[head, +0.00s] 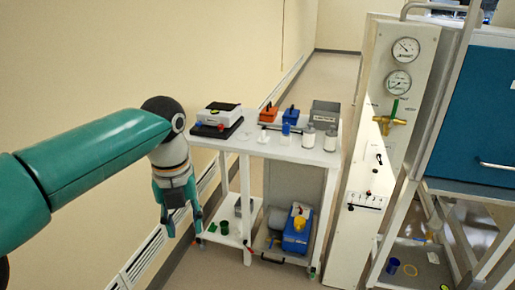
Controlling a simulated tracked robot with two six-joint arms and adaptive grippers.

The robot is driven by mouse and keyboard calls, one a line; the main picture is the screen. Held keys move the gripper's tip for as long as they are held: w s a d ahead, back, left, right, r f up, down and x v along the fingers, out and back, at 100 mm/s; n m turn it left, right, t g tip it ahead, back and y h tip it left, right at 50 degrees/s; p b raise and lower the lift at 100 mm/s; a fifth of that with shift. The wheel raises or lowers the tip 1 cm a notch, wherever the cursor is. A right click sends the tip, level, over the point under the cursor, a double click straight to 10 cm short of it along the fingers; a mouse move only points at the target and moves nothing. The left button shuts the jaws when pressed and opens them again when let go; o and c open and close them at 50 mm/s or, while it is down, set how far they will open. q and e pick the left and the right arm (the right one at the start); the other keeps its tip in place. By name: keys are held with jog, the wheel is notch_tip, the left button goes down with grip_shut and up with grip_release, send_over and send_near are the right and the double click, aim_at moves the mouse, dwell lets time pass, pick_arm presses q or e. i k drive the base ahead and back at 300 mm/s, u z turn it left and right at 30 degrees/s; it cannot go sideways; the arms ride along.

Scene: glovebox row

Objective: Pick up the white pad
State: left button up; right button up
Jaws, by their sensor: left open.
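My left gripper (184,226) hangs fingers-down left of the white cart (240,146), lower than its top. It is open, with nothing seen between its fingers. I cannot pick out the white pad with certainty. My right gripper is not in view.
The cart top also holds an orange box (268,113), a grey box (325,112) and white bottles (309,137). A blue pump (297,236) sits below. A gauge panel (393,110) stands right of the cart. The wall is close on the left.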

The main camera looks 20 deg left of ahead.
aim_at(263, 139)
jog(key=u, duration=0.2)
jog(key=k, duration=0.3)
jog(key=u, duration=0.65)
jog(key=i, duration=2.9)
jog(key=z, duration=1.7)
jog(key=k, duration=0.55)
jog(key=z, duration=0.25)
